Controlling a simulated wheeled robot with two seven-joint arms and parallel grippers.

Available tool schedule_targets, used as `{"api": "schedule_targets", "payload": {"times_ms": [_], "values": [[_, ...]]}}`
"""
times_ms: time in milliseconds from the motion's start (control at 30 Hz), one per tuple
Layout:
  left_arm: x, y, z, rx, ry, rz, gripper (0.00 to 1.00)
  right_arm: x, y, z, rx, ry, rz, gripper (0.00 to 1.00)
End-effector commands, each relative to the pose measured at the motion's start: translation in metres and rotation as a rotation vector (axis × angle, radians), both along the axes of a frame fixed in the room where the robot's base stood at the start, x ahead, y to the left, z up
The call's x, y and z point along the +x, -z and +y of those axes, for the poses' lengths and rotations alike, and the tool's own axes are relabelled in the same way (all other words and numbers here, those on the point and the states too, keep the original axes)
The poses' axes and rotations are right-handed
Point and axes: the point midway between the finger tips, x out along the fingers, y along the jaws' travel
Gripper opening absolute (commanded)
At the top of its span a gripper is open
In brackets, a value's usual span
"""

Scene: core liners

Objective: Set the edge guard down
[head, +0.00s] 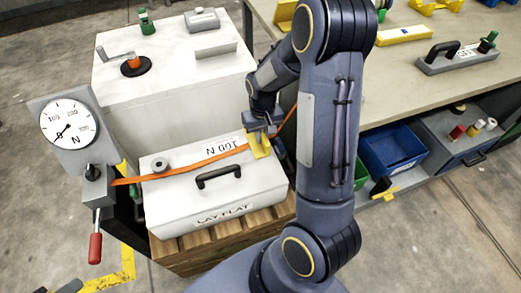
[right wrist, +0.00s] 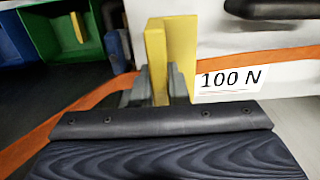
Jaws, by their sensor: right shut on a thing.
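The yellow edge guard (head: 259,146) is an angled piece at the upper right edge of the white case (head: 215,190) marked "LAY FLAT" and "100 N". My right gripper (head: 262,127) is shut on it from above. In the right wrist view the edge guard (right wrist: 178,50) stands between the gripper's fingers (right wrist: 160,88), close to the "100 N" label. The orange strap (head: 200,162) crosses the case top and passes at the guard. I cannot tell whether the guard touches the case or strap. My left gripper is not in view.
A dial gauge (head: 68,125) and a red-handled tensioner (head: 96,215) stand left of the case. The case rests on a wooden pallet (head: 235,228). A larger white box (head: 170,85) stands behind. A workbench (head: 400,80) with tools and a blue bin (head: 392,148) are at right.

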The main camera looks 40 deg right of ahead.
Motion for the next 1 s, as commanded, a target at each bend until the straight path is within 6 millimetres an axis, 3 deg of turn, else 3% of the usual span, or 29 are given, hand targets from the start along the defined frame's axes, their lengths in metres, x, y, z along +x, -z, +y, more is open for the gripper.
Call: {"api": "schedule_targets", "payload": {"times_ms": [433, 833, 867, 1000], "values": [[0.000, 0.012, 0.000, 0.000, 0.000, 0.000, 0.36, 0.000, 0.052, 0.000, 0.001, 0.001, 0.003, 0.00], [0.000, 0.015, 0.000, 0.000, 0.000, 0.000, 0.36, 0.000, 0.059, 0.000, 0.001, 0.000, -0.001, 0.00], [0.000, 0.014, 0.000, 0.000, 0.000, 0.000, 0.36, 0.000, 0.058, 0.000, 0.001, 0.000, -0.001, 0.17], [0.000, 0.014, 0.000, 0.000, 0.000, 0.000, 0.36, 0.000, 0.058, 0.000, 0.001, 0.000, -0.001, 0.35]]}}
